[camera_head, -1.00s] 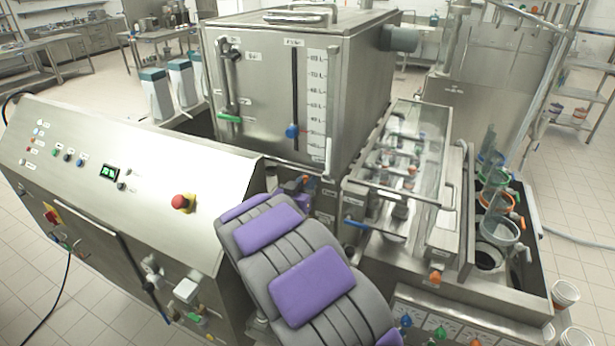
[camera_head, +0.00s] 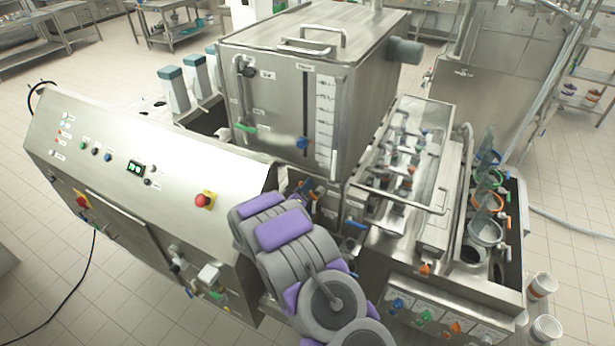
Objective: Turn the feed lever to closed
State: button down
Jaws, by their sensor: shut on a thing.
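My arm, grey with purple pads, reaches toward the gap under the steel tank (camera_head: 275,90). A small part of my gripper (camera_head: 306,188) shows just past the arm, below the tank's front edge. It is shut on what appears to be the feed lever, but the arm hides the jaws and most of the lever. I cannot tell the lever's angle. A blue-handled lever (camera_head: 355,224) sits to the right of my gripper, apart from it.
The sloped control panel (camera_head: 130,150) with a red stop button (camera_head: 204,200) stands left of my arm. A clear-covered filling section (camera_head: 408,150) and coloured cups (camera_head: 486,232) stand to the right. White buckets (camera_head: 541,286) stand on the floor at the right.

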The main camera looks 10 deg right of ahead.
jog(key=shift+w+a+f+n+p, duration=0.2)
jog(key=shift+f+n+p, duration=0.35)
jog(key=shift+n, duration=0.9)
jog(key=shift+w+a+f+n+p, duration=0.15)
jog(key=shift+a+f+n+p, duration=0.25)
jog(key=shift+n, duration=1)
jog(key=shift+w+a+f+n+p, duration=0.15)
jog(key=shift+f+n+p, duration=0.5)
jog(key=shift+n, duration=0.8)
jog(key=shift+f, duration=0.15)
jog(key=c, duration=1.4)
grip_release()
jog(key=shift+c, duration=0.2)
jog(key=o, duration=0.3)
jog(key=shift+w+a+f, duration=0.1)
jog(key=shift+w+f, duration=0.05)
jog(key=shift+f, duration=0.05)
jog(key=shift+o, duration=0.2)
jog(key=shift+a+r, duration=0.1)
jog(key=shift+s, duration=0.25)
jog(key=b+v, duration=0.3)
jog(key=v, duration=1.4)
